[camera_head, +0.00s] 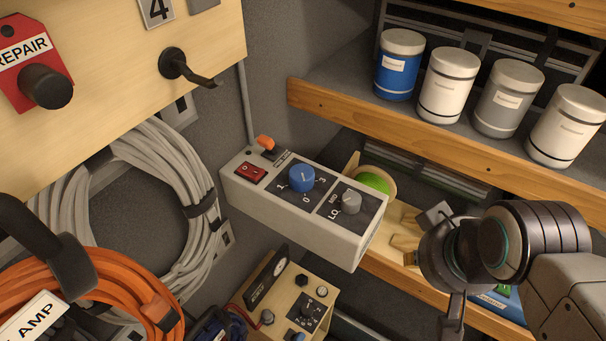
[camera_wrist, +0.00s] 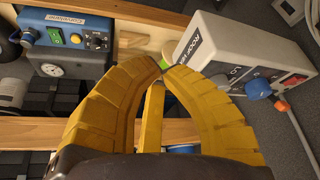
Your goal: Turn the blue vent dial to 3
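The blue vent dial (camera_head: 301,178) sits on the sloped top of a grey control box (camera_head: 300,243), with 1, 0 and 3 printed around it. A short light mark shows on its top; I cannot tell surely which number it points to. The dial also shows in the wrist view (camera_wrist: 258,89), right of my fingers. My gripper (camera_head: 405,236) is to the right of the box, apart from the dial. In the wrist view its yellow fingers (camera_wrist: 168,68) curve toward each other with a small gap between the tips and nothing held.
The box also bears a grey knob (camera_head: 350,202), a red switch (camera_head: 251,172) and an orange-tipped lever (camera_head: 265,142). A shelf with several canisters (camera_head: 448,85) is above right. Coiled cords (camera_head: 165,175) hang at left. A smaller wooden panel (camera_head: 284,285) stands below.

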